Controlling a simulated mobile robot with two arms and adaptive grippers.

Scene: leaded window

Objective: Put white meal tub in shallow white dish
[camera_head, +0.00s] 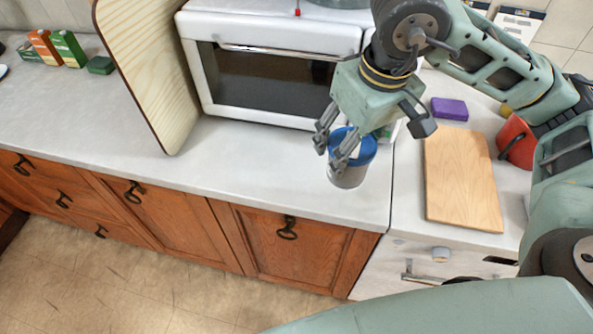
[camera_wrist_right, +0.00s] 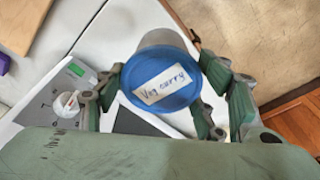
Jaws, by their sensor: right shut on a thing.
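The white meal tub (camera_head: 348,176) has a blue lid and is at the counter's front edge, left of the cutting board, in the head view. In the right wrist view its blue lid (camera_wrist_right: 158,72) faces the camera, with a label reading "Veg curry". My right gripper (camera_head: 333,148) is shut on the tub, its fingers around the lid end. I cannot tell whether the tub's base touches the counter. I see no shallow white dish in either view. My left gripper is not in view.
A white oven (camera_head: 270,75) stands behind the tub, with a tall wooden board (camera_head: 150,75) to its left. A cutting board (camera_head: 460,178), a purple block (camera_head: 450,108) and a red object (camera_head: 515,142) are at right. The left counter (camera_head: 80,115) has free room.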

